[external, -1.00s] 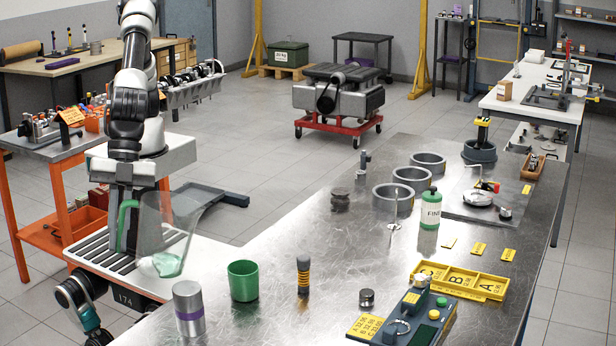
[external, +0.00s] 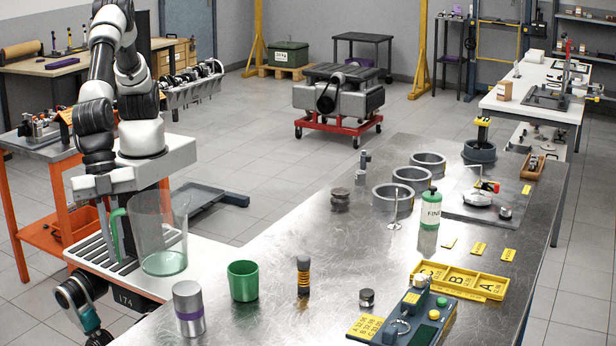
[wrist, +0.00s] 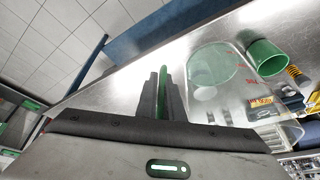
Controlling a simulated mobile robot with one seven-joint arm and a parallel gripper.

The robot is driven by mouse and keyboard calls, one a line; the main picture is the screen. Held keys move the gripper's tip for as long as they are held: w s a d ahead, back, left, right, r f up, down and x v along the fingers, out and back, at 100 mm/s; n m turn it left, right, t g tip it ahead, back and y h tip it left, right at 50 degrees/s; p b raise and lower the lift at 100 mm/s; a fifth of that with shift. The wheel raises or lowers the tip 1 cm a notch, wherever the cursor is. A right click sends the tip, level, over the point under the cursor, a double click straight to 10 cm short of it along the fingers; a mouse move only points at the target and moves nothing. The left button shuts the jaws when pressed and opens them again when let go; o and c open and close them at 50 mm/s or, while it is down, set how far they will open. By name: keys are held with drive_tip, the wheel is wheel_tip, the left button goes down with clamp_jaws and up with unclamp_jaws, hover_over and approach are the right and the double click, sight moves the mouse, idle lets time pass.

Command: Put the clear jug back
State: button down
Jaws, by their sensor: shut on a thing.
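My gripper (external: 112,208) is shut on the handle, on the jug's left side. In the wrist view my gripper (wrist: 164,95) has the green handle (wrist: 165,75) between its two dark fingers. The jug (wrist: 212,75) shows there as a faint see-through shape with red marks, beyond the fingers.
A green cup (external: 243,281), a silver canister with a purple band (external: 188,308) and a black-and-yellow striped cylinder (external: 303,275) stand on the steel bench (external: 300,235) near the jug. Metal rings (external: 392,199) and a yellow lettered tray (external: 460,281) are farther right.

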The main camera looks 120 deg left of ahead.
sight(170, 240)
drive_tip(key=shift+n+y, duration=0.4)
drive_tip(key=shift+n, duration=0.5)
drive_tip(key=w+a+b, duration=0.1)
drive_tip(key=w+a, duration=0.6)
drive_tip(key=w, duration=0.1)
drive_tip(key=shift+a, duration=0.35)
drive_tip(key=w+a+n+y+b, duration=0.15)
drive_tip(key=w+a, duration=0.35)
drive_tip(key=a, duration=0.5)
drive_tip(key=w+a+n+b, duration=0.15)
drive_tip(key=w+a, duration=0.35)
drive_tip(key=a, duration=0.6)
drive_tip(key=w+a+n+y+b, duration=0.1)
drive_tip(key=w+a+n, duration=0.25)
drive_tip(key=a, duration=0.65)
drive_tip(key=shift+m+t, duration=0.25)
drive_tip(key=shift+t, duration=0.15)
drive_tip(key=shift+w+a+f+b, duration=0.1)
drive_tip(key=shift+w+a+f, duration=0.1)
drive_tip(key=shift+f, duration=1.45)
drive_tip(key=shift+w+a+f+b, duration=0.15)
drive_tip(key=shift+a+f, duration=0.1)
drive_tip(key=shift+f, duration=1.45)
drive_tip(key=shift+w+a+f+b, duration=0.1)
drive_tip(key=shift+w+a+f, duration=0.1)
drive_tip(key=shift+f, duration=1.45)
drive_tip(key=shift+f, duration=0.1)
